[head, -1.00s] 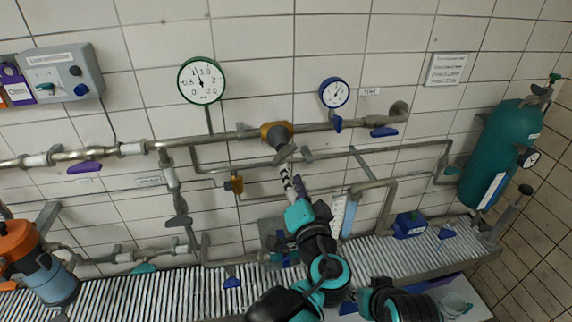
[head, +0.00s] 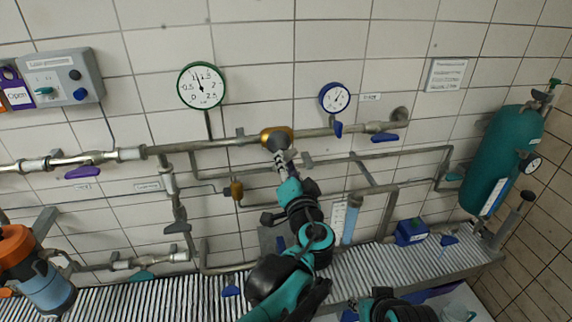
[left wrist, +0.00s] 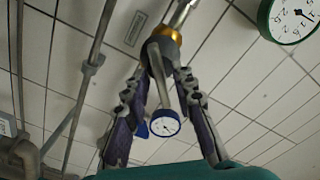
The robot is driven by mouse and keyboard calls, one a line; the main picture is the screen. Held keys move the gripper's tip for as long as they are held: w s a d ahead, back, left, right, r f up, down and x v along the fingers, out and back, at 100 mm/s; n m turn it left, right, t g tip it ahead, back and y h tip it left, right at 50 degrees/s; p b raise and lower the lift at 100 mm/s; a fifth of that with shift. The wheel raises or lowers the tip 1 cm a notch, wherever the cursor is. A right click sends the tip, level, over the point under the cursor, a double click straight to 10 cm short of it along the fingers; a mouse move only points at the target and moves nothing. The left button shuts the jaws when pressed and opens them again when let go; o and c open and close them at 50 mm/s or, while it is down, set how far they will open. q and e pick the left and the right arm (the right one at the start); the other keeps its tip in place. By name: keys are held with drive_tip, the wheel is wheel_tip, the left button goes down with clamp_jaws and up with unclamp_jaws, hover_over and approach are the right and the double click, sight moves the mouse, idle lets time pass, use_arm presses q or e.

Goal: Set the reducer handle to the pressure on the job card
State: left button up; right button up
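The reducer (head: 277,135) is a brass-coloured body on the upper pipe; it also shows in the left wrist view (left wrist: 166,33). Its grey handle (left wrist: 159,78) points down from it, between the fingers of my left gripper (left wrist: 165,78). The fingers stand apart on either side of the handle; firm contact is not visible. In the head view my left gripper (head: 283,163) hides most of the handle. The green-rimmed gauge (head: 201,86) has its needle pointing nearly straight up, near 1.
A small blue-rimmed gauge (head: 334,98) and blue valve levers sit along the pipe. A grey control box (head: 60,78) is at the left. A teal cylinder (head: 502,158) stands at the right. Lower pipes run behind my left arm, above a ribbed ledge (head: 375,268).

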use_arm(q)
clamp_jaws()
drive_tip(key=shift+m, duration=0.4)
drive_tip(key=shift+m+p, duration=1.1)
drive_tip(key=shift+m, duration=5)
drive_tip(key=shift+o, duration=1.9)
unclamp_jaws()
